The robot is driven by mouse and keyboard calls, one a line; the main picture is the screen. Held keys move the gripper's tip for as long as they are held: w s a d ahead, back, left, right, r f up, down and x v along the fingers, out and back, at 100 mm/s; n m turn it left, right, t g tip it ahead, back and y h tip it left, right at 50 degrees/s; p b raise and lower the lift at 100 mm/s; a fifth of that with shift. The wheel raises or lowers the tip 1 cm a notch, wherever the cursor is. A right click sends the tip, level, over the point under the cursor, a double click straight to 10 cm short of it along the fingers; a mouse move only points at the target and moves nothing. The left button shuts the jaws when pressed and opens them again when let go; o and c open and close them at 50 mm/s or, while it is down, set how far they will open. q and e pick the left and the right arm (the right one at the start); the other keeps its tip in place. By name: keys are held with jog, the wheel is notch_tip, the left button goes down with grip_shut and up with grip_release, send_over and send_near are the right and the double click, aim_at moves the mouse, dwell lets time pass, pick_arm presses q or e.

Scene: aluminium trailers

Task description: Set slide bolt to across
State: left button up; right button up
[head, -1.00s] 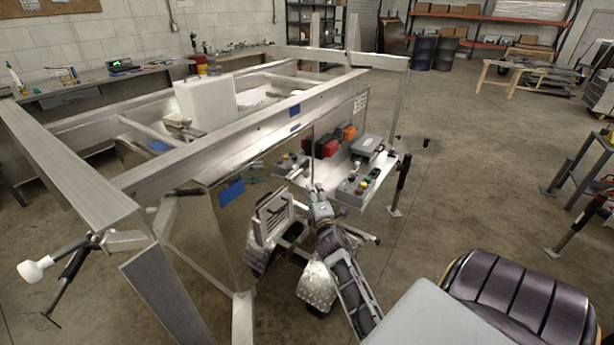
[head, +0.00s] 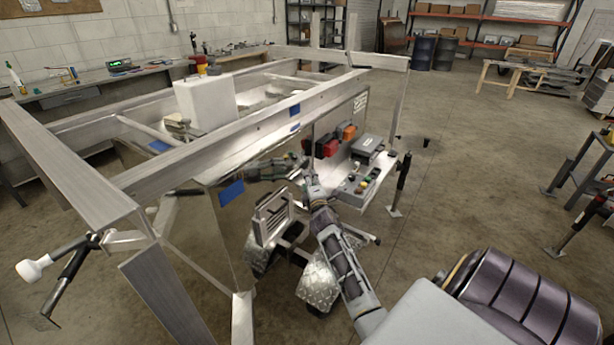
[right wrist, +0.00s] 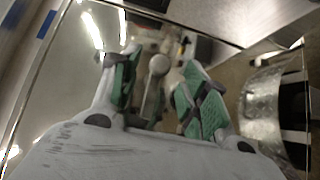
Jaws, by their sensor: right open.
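The aluminium trailer (head: 232,135) has a mirror-like side panel (head: 222,245) facing me. My right gripper (head: 310,182) is beside this panel, to the left of a grey control box. In the right wrist view my right gripper (right wrist: 160,88) is open, its green-padded fingers apart. A grey lever-like shape with a round end (right wrist: 158,65) shows between the fingers. I cannot tell whether it is the slide bolt or a reflection in the panel, and no contact is clear. I cannot make out the slide bolt in the head view. My left gripper is not in view.
The grey control box (head: 357,188) with coloured buttons sits on a ledge just right of my right gripper. Red and orange lamps (head: 327,146) are behind it. A tread-plate fender (head: 317,286) and a louvred plate (head: 272,217) are below.

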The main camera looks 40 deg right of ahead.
jog(key=shift+x, duration=2.35)
grip_shut()
